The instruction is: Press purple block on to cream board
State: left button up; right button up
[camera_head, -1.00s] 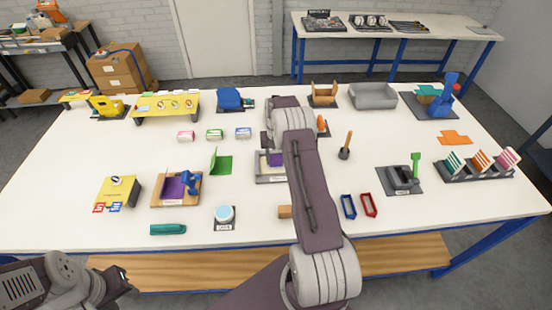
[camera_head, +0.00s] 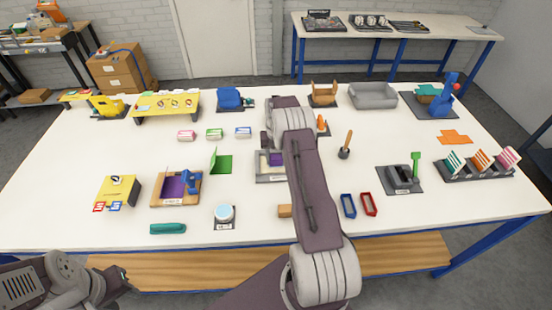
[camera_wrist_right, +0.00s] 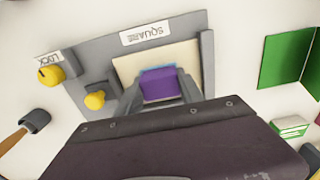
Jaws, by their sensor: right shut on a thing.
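The purple block (camera_wrist_right: 160,86) is between the two fingers of my right gripper (camera_wrist_right: 162,94), which is shut on it. A thin blue edge shows along the block's far side. The block is over the cream board (camera_wrist_right: 128,68); I cannot tell whether it touches it. The board lies in a grey fixture (camera_wrist_right: 97,52) labelled SQUARE.
Yellow knobs (camera_wrist_right: 52,73) stand on the fixture, one by a LOCK label. A green folded card (camera_head: 221,164) lies left of the fixture. A wooden block (camera_head: 285,211) lies nearer the front edge. Blue and red trays (camera_head: 349,206) lie right of my arm.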

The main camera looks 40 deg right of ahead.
aim_at(276, 157)
jog(key=shift+s, duration=0.1)
dwell(0.7)
jog(key=o, duration=1.3)
jog(key=shift+r, duration=0.1)
jog(key=shift+o, duration=0.2)
jog(key=o, duration=0.3)
jog(key=shift+r, duration=0.1)
jog(key=shift+r+p, duration=3.05)
jog(key=shift+r, duration=0.95)
jog(key=shift+f, duration=0.1)
